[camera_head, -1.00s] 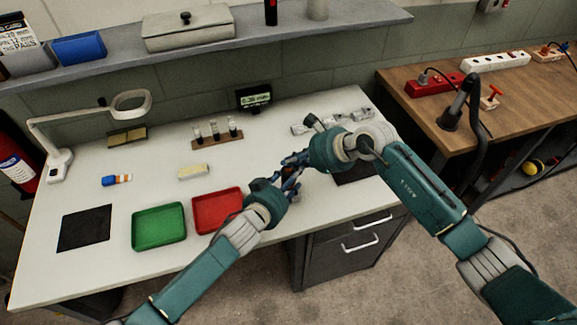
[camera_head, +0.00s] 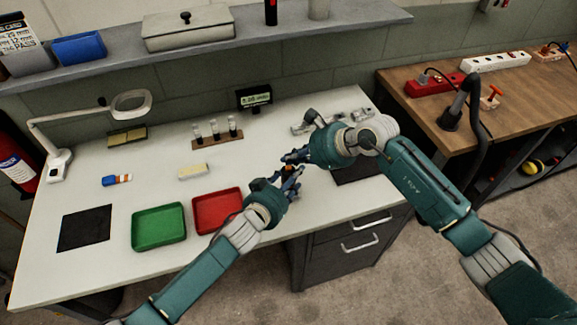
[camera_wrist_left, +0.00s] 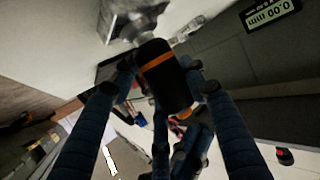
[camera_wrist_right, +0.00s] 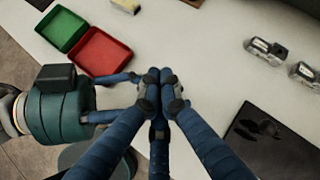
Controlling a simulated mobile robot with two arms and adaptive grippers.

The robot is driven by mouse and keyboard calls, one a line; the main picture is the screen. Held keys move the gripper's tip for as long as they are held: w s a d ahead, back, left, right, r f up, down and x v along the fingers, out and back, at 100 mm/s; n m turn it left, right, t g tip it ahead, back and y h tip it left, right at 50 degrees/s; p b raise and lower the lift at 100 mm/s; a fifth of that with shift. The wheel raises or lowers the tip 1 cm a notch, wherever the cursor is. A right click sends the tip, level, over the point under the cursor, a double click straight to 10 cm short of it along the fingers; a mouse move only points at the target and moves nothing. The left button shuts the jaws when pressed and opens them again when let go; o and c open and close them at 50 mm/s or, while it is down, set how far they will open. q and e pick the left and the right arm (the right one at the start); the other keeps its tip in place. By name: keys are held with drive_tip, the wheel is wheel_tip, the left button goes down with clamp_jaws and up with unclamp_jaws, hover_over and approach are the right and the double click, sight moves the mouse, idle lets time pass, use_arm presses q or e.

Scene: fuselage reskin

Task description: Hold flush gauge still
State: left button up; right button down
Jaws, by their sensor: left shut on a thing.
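The flush gauge shows as a dark cylinder with an orange band (camera_wrist_left: 168,80) in the left wrist view. My left gripper (camera_head: 289,179) is shut on it, with fingers on both sides, above the front of the white bench. In the head view the gauge is mostly hidden by fingers. My right gripper (camera_head: 292,157) is just behind the left one. In the right wrist view its fingertips (camera_wrist_right: 161,84) are together with nothing visible between them. The left gripper's fingers lie close beside them at the left. A small display (camera_head: 254,97) at the back appears to read 0.00 mm.
A red tray (camera_head: 218,211) and a green tray (camera_head: 159,226) lie left of my grippers. A dark mat (camera_wrist_right: 270,140) and metal pieces (camera_wrist_right: 265,50) lie to the right. A vial rack (camera_head: 217,141), a pale block (camera_head: 193,171) and a magnifier lamp (camera_head: 60,160) stand farther back and left.

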sight(291, 168)
drive_tip(key=shift+r, duration=0.1)
drive_tip(key=shift+r, duration=2.45)
use_arm(q)
drive_tip(key=o, duration=1.5)
